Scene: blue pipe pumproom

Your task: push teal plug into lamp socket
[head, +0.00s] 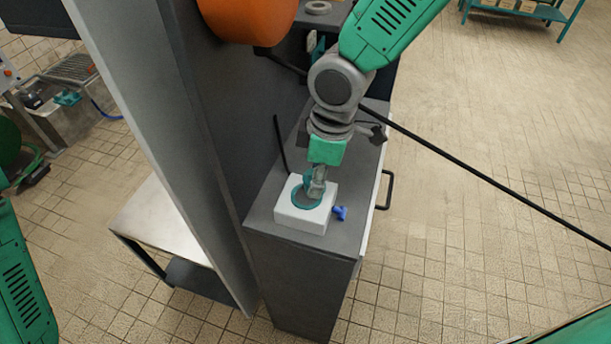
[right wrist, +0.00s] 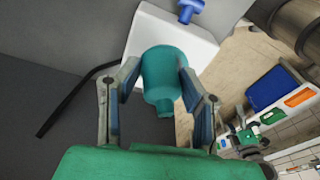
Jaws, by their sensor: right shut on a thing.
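My right gripper (head: 317,184) comes down from the top of the head view over a white block (head: 301,217) on a dark grey cabinet top. It is shut on the teal plug (right wrist: 164,76), with one finger on each side in the right wrist view. In the head view, teal (head: 301,199) shows beside the fingers, over the white block. The white block also shows behind the plug in the right wrist view (right wrist: 150,38). I cannot make out the lamp socket's opening, or whether the plug touches the block. My left gripper is out of view.
A small blue part (head: 340,212) sits at the block's right side. A tall grey panel (head: 165,140) stands left of the cabinet (head: 300,270). A thin black rod (head: 280,145) rises behind the block. A metal table (head: 155,225) stands lower left. Tiled floor is open at right.

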